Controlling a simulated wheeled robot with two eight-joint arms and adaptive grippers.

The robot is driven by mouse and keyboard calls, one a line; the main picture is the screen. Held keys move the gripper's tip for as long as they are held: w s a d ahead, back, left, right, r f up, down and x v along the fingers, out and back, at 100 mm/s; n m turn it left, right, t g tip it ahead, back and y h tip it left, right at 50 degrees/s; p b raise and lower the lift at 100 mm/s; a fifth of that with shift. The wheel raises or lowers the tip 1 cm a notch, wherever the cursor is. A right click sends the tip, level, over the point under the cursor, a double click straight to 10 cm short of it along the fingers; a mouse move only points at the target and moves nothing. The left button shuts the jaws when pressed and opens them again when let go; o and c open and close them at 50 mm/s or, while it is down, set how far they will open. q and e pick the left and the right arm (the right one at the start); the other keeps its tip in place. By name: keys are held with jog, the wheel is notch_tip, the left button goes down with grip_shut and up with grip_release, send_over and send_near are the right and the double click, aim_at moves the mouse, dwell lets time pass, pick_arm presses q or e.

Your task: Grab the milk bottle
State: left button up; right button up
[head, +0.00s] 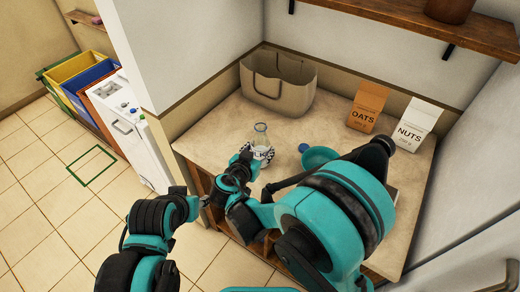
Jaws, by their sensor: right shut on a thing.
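The milk bottle (261,134) stands upright near the front edge of the counter, a clear bottle with a dark-lettered white label. My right gripper (254,157) is at the bottle's lower body and is shut on it. The gripper and wrist hide part of the bottle's lower left side. My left gripper (197,202) is low at the left, apart from the bottle and off the counter's front. It is small and dark, and its jaw opening cannot be made out.
A beige bag (277,92) stands behind the bottle. An orange oats packet (367,107) and a white nuts packet (414,123) stand at the back right. A blue round thing (303,148) lies right of the bottle. A wooden shelf (420,20) hangs above. A white appliance (130,130) stands left.

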aim_at(257, 144)
jog(key=shift+r+p, duration=0.3)
jog(key=shift+r, duration=0.4)
notch_tip(257, 144, up, 3)
jog(key=shift+f+p, duration=0.1)
jog(key=shift+p, duration=0.65)
jog(key=s+d+r+p, duration=0.4)
jog(key=s+d+r, duration=0.2)
jog(key=s, duration=0.3)
jog(key=shift+d+r, duration=0.2)
jog(key=shift+d, duration=0.55)
jog(key=shift+w, duration=0.1)
